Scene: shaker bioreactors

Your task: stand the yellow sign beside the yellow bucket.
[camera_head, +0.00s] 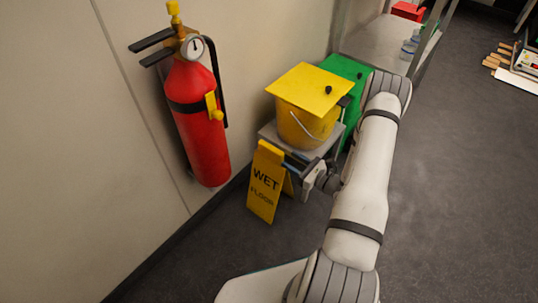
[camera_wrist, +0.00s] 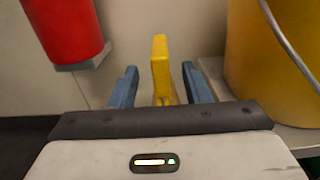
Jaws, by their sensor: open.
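The yellow sign (camera_head: 264,187), marked "WET FLOOR", stands upright on the floor, left of and below the yellow bucket (camera_head: 300,126). The bucket sits on a grey stand and has a flat yellow lid. My gripper (camera_head: 291,160) is open at the upper part of the sign. In the wrist view, the sign's narrow yellow edge (camera_wrist: 161,68) is between the two blue fingers of my gripper (camera_wrist: 160,86), with a gap on each side. The bucket (camera_wrist: 265,65) also shows there at the right. The head view does not show the far finger clearly.
A red fire extinguisher (camera_head: 197,115) hangs on the wall at left. The grey stand (camera_head: 272,133) is close beside the sign. A green bin (camera_head: 346,69) stands behind the bucket. The floor at right (camera_head: 450,190) is clear.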

